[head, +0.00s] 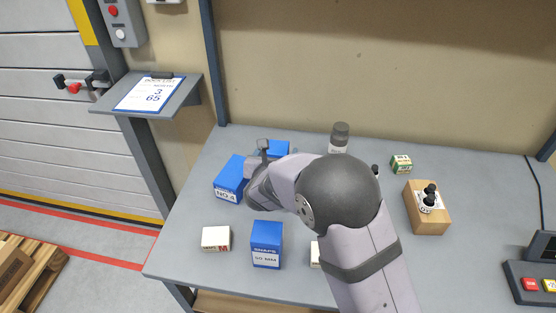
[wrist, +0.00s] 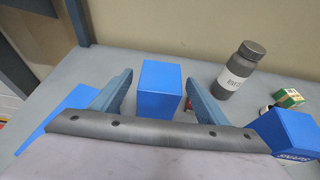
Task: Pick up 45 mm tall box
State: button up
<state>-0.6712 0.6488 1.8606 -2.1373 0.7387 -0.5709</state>
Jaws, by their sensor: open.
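A plain blue box (wrist: 160,88) stands between the two fingers of my gripper (wrist: 159,76) in the wrist view. The fingers are open, one on each side, and I cannot tell whether they touch it. In the head view this blue box (head: 277,149) is partly hidden by my gripper (head: 264,155). A blue box marked NO.4 (head: 229,180) lies to its left, and a blue box marked 50 MM (head: 266,243) stands nearer the front. No readable label says 45 mm.
A grey bottle (head: 339,138) and a small green box (head: 401,165) stand behind. Another blue box (wrist: 287,133) is at right in the wrist view. A small white box (head: 216,239) lies front left.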

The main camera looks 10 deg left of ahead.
jog(key=shift+x, duration=0.8)
jog(key=c, duration=1.5)
jog(key=shift+r, duration=5.1)
